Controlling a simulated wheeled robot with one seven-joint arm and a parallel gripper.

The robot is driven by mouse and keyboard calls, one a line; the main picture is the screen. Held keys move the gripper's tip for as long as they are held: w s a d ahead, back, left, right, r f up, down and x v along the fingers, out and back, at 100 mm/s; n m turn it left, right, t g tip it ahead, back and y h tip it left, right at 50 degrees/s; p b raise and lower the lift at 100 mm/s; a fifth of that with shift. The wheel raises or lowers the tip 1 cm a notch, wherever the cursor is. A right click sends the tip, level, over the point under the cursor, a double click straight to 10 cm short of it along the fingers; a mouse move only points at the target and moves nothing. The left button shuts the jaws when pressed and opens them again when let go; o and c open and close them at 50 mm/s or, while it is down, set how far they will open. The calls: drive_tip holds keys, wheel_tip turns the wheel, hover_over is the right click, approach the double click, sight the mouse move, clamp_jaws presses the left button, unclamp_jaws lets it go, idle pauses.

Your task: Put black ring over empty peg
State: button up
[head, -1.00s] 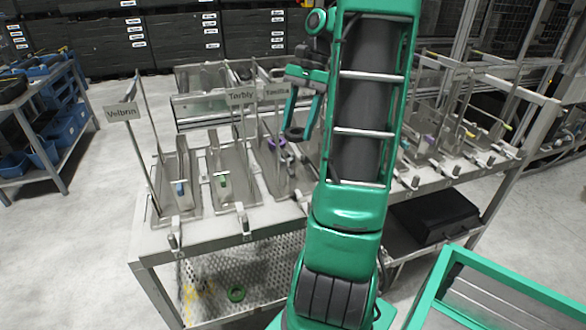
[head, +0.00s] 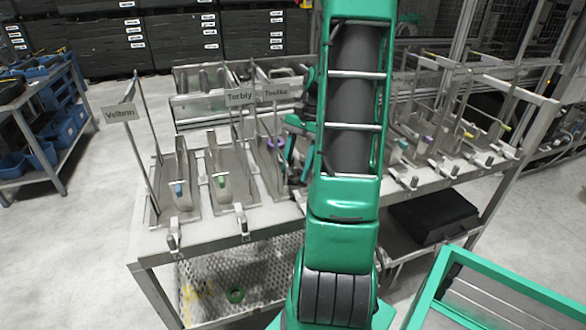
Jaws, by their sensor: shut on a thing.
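My gripper (head: 289,158) hangs over the third bay from the left, half covered by my green arm. It is shut on the black ring, a dark patch low between the fingers that is hard to make out. Beside it on the left, a purple ring (head: 270,144) sits at the bay's rear peg. The two bays to the left have upright pegs, one with a blue ring (head: 179,189) and one with a green ring (head: 221,181). Short pegs stand at the bench front, such as the bare one at left (head: 172,242). My arm hides the bench middle, so I cannot tell the ring's contact with any peg.
More bays with coloured rings stand right of my arm. A black case (head: 433,217) rests below at right.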

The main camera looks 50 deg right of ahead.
drive_tip(key=shift+f, duration=0.15)
drive_tip(key=o, duration=1.1)
drive_tip(key=v, duration=1.2)
